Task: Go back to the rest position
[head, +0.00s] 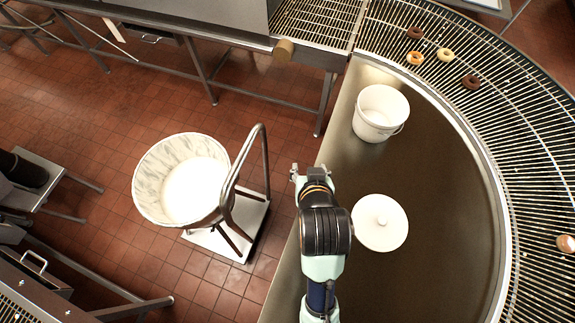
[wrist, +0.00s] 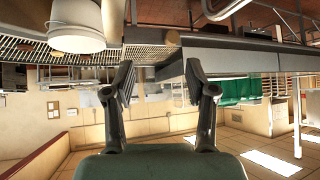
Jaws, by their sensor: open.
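My gripper (head: 311,171) is at the left edge of the steel counter in the head view, beside a round white lid. In the wrist view its two fingers (wrist: 158,88) stand apart with nothing between them, so it is open and empty. The wrist view looks out across the room and appears turned over.
A white bucket (head: 381,113) stands on the counter (head: 420,200), and shows in the wrist view (wrist: 78,40). The white lid (head: 380,222) lies right of my arm. A large tub (head: 150,180) stands on a trolley left. A curved conveyor (head: 535,160) carries several doughnuts.

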